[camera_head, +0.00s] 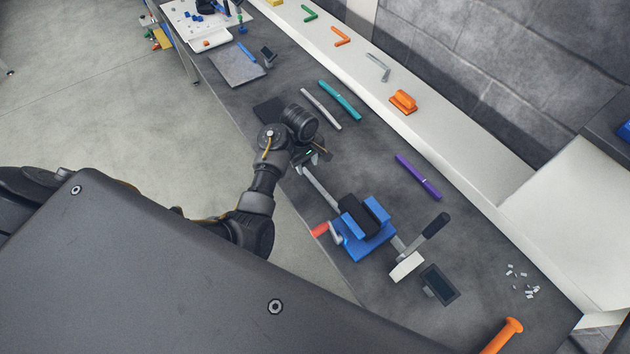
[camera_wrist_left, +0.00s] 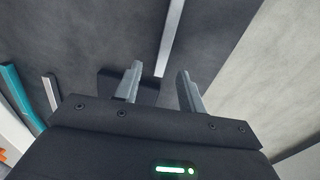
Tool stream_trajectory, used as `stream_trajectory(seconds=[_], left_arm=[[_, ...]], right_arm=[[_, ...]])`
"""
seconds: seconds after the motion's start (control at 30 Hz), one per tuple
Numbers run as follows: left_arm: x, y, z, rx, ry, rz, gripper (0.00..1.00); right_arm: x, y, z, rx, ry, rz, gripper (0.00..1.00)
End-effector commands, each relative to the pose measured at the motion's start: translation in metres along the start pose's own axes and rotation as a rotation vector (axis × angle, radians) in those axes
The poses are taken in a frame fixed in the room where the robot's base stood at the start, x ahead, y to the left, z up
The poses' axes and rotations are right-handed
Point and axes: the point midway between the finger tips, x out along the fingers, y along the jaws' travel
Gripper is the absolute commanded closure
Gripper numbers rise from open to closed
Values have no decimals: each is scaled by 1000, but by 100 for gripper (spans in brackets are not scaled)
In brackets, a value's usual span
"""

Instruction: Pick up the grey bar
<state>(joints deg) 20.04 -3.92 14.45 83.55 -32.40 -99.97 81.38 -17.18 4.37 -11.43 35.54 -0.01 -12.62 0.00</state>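A light grey bar (camera_head: 321,188) runs along the bench from below my left gripper to the blue vise (camera_head: 365,240). In the left wrist view the bar (camera_wrist_left: 170,38) leads away from between the fingertips, with its near end close to them. A second, shorter light grey bar (camera_head: 321,108) lies loose beside a teal bar (camera_head: 340,99); it also shows at the left of the wrist view (camera_wrist_left: 52,92). My left gripper (camera_head: 316,157) is open, its fingers (camera_wrist_left: 160,72) apart with nothing held. My right gripper is not in view.
A purple bar (camera_head: 418,176) lies behind the vise. A hammer (camera_head: 407,266) and a small dark block (camera_head: 440,284) are right of it. A raised white ledge (camera_head: 460,150) runs along the bench back, with an orange tool (camera_head: 403,102) on it. A dark pad (camera_head: 268,110) lies near my left gripper.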

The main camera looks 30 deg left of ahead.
Motion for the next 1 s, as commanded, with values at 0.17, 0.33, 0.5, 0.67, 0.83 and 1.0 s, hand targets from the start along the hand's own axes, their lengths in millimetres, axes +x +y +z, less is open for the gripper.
stream_trajectory(seconds=[0.17, 0.33, 0.5, 0.67, 0.83, 1.0], left_arm=[[25, -4, 1, 2, 1, -6, 60], [38, -3, 1, 0, 0, -3, 60], [39, -2, 1, -1, 0, 0, 60], [39, -2, 1, -1, 0, -1, 74], [39, -3, 1, -1, 0, -1, 97], [38, -2, 1, -1, 1, 1, 100]], right_arm=[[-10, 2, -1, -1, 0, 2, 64], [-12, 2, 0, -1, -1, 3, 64], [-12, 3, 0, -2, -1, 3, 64], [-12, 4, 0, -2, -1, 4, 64], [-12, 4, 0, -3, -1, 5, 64], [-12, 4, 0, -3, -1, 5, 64]])
